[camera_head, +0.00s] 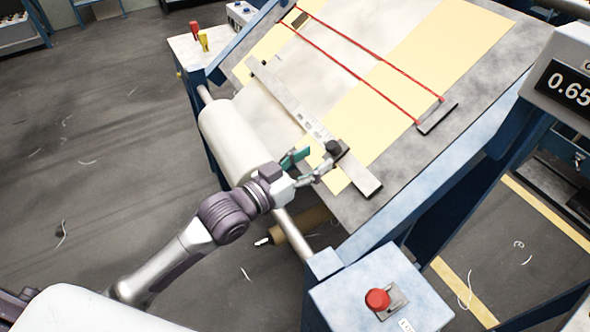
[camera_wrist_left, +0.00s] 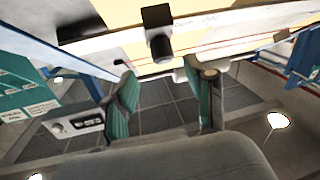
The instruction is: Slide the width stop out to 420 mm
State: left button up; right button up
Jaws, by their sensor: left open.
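The width stop shows as a dark knob (camera_head: 334,149) on a small block, near the lower right end of a pale metal rail (camera_head: 285,98) with a printed scale. The scale is too small to read. My left gripper (camera_head: 310,165) is open, its green-padded fingers just left of and below the knob. In the left wrist view the black knob (camera_wrist_left: 160,45) stands beyond the open fingertips (camera_wrist_left: 163,92), roughly centred between them, with nothing held. Whether a finger touches the knob cannot be told. My right gripper is not in view.
The sloping table (camera_head: 425,175) carries yellow-and-white cloth and red lines (camera_head: 365,50) ending at a dark bar (camera_head: 437,117). A white roll (camera_head: 235,140) lies along its left edge. A red button (camera_head: 377,299) stands on a box in front. A display (camera_head: 570,88) is at right.

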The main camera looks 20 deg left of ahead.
pick_arm(q)
jog(key=v, duration=0.5)
jog(key=shift+s+a, duration=0.15)
jog(key=shift+s, duration=0.1)
jog(key=shift+f, duration=0.1)
dwell(0.3)
